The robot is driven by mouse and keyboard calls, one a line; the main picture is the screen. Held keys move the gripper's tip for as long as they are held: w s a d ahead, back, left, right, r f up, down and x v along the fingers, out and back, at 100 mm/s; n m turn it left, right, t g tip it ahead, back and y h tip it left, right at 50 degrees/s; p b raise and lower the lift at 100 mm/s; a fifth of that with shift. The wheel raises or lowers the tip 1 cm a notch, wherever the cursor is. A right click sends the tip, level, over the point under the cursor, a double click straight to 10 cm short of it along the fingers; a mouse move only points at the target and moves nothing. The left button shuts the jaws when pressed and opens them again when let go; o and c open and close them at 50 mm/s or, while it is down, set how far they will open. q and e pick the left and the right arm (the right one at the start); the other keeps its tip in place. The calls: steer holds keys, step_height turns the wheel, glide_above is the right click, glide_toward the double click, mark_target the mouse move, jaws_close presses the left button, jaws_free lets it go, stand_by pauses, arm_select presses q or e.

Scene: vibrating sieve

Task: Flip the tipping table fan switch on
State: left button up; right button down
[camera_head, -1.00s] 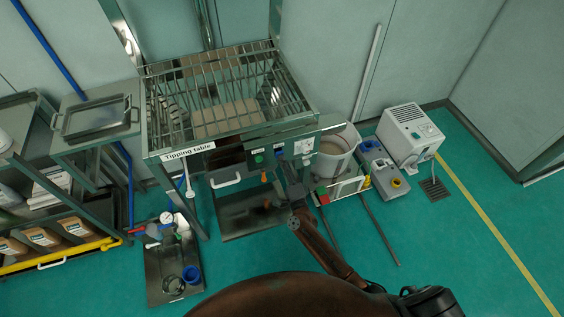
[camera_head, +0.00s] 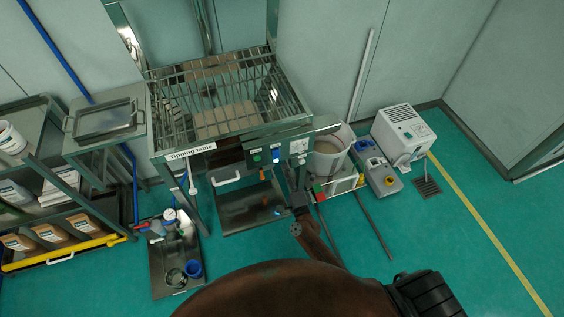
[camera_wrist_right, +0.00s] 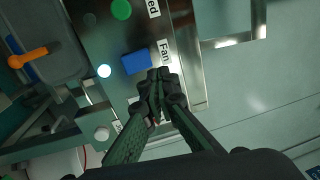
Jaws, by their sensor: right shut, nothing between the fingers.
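The tipping table (camera_head: 190,150) stands at the centre of the head view, with a control panel on its front right. The blue fan switch (camera_head: 277,154) is on that panel, and it shows larger in the right wrist view (camera_wrist_right: 136,63) beside the "Fan" label (camera_wrist_right: 164,52). A round lamp (camera_wrist_right: 104,71) by the switch glows bluish white. My right gripper (camera_wrist_right: 157,76) is shut and empty, its fingertips close to the switch's edge and over the end of the label; I cannot tell whether they touch. My left gripper is not in view.
A green button (camera_wrist_right: 121,9) sits near the switch, and an orange lever (camera_wrist_right: 30,57) is beyond the panel. A white bucket (camera_head: 328,155) and a grey-blue unit (camera_head: 376,167) stand right of the table. Green floor is open at right.

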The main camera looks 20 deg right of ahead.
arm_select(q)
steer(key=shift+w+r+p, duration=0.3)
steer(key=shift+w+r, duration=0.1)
arm_select(e)
steer(key=s+r, duration=0.1)
steer(key=s, duration=0.5)
steer(key=shift+s+a, duration=0.2)
steer(key=shift+a, duration=0.1)
steer(key=shift+r, duration=0.1)
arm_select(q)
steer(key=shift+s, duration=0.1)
